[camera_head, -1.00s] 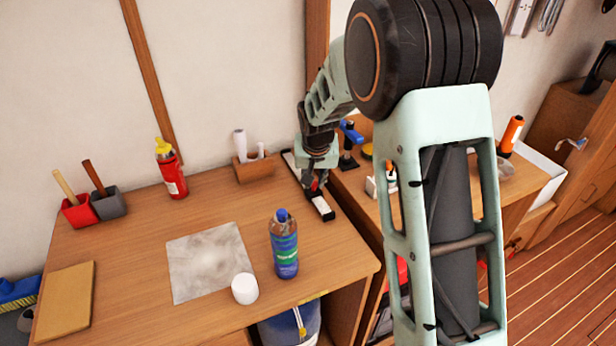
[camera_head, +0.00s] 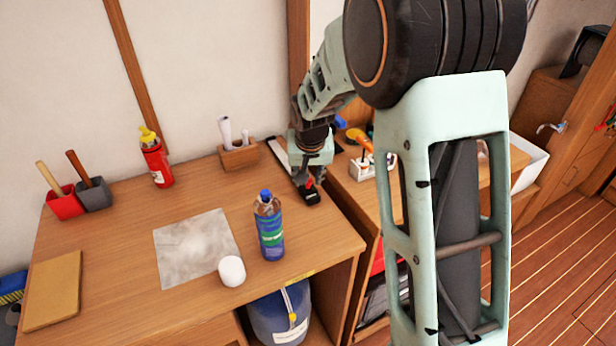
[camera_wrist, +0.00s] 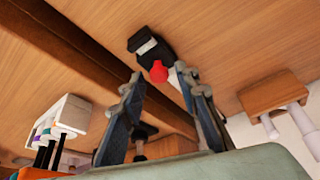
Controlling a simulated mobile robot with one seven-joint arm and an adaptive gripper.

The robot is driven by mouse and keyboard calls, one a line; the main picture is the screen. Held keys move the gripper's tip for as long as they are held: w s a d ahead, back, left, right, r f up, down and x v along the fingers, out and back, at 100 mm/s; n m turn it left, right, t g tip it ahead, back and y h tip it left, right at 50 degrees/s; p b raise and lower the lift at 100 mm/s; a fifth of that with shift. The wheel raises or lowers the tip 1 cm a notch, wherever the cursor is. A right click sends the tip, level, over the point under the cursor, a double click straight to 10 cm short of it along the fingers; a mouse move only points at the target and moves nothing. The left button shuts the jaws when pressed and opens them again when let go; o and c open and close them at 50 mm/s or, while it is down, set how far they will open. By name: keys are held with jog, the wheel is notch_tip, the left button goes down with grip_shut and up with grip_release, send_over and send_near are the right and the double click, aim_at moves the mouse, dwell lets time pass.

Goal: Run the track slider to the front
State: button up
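The track (camera_head: 281,155) is a narrow white strip with a black front end (camera_head: 312,198), lying along the right side of the desk top. A red knob (camera_head: 308,184) stands close to that front end; I take it for the slider's knob. In the wrist view the red knob (camera_wrist: 158,72) shows beside a black block (camera_wrist: 146,40) with a small white patch. My gripper (camera_wrist: 160,76) points at the knob, its fingertips apart on either side with visible gaps. In the head view my gripper (camera_head: 309,179) is low over the track, covering its middle.
A blue bottle (camera_head: 269,228) and a white cup (camera_head: 232,271) stand left of the track. A wooden pen holder (camera_head: 240,158) is near its back end. A second bench with a white holder (camera_head: 362,170) lies right, across a gap.

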jog(key=shift+r, duration=0.1)
jog(key=v, duration=1.1)
jog(key=shift+s+r, duration=0.25)
jog(key=shift+r, duration=0.1)
jog(key=shift+d, duration=0.1)
